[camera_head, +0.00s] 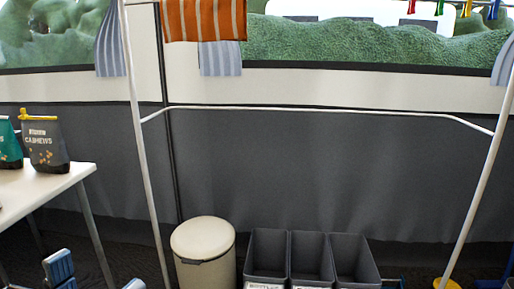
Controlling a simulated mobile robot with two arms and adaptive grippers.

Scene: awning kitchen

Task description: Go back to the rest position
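At the lower left edge, two blue-grey ribbed pieces stand apart from each other and look like the fingertips of my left gripper (97,276). Nothing shows between them, so it appears open and empty, low beside the white table. The rest of that gripper and its arm are cut off by the bottom edge. My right gripper cannot be made out. Small blue and dark bits at the lower right are too cut off to identify.
A white table (50,185) at left carries a dark cashew bag (44,143) and a teal bag (8,143). A beige bin (203,252) and three grey open bins (311,262) stand ahead. A white pole frame (140,130) spans them, before a grey awning wall (300,165).

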